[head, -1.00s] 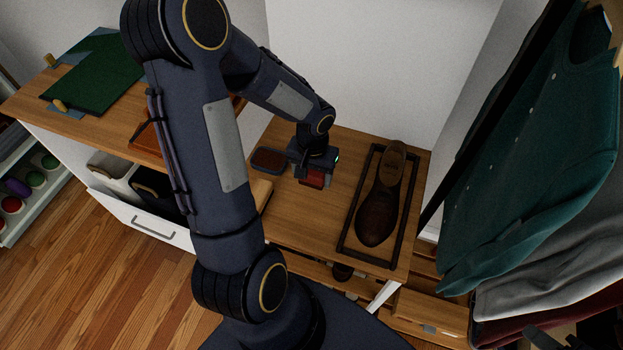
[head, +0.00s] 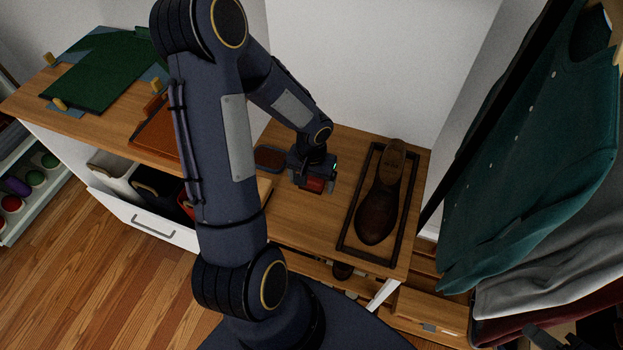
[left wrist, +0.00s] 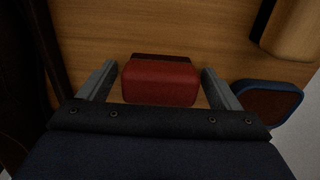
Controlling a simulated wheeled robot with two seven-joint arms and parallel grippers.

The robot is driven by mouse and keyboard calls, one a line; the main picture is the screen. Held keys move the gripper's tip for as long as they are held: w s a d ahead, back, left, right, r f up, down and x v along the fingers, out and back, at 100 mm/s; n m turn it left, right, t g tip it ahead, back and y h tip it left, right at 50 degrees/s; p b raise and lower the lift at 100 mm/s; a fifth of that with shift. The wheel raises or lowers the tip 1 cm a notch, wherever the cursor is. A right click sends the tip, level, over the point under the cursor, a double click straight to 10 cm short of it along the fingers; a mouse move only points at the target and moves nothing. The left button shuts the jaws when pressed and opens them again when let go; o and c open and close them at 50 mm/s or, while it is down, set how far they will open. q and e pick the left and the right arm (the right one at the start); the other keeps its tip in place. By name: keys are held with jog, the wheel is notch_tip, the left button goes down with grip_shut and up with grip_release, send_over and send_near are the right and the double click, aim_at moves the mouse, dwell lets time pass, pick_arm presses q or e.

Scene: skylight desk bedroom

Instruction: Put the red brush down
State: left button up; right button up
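The red brush (head: 315,185) is between the fingers of my left gripper (head: 312,182), low over the wooden desk top (head: 295,215). In the left wrist view the red block of the brush (left wrist: 160,82) sits centred, with one grey finger close along each side of it. The fingertips of the left gripper (left wrist: 160,67) appear to close on its sides. I cannot tell whether its underside touches the wood. A dark piece at the bottom right corner of the head view may be my right gripper (head: 545,338); its fingers are not clear.
A blue-rimmed brush or pad (head: 270,158) lies left of the gripper. A brown shoe (head: 379,208) lies in a dark-framed tray (head: 347,222) to the right. Clothes (head: 535,160) hang at the right. Bare wood shows between gripper and tray.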

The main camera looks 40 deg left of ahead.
pick_arm(q)
notch_tip(320, 180, up, 12)
jog(key=s+d+r+m+t+h, duration=0.2)
jog(key=s+d+r+t, duration=0.3)
jog(key=s+d+r, duration=0.5)
jog(key=s+r+h, duration=0.1)
jog(key=s, duration=0.2)
jog(key=shift+s+d+t+h+p, duration=0.15)
jog(key=shift+s+t+h+p, duration=0.05)
jog(key=shift+t+h+p, duration=0.2)
jog(key=shift+r, duration=0.1)
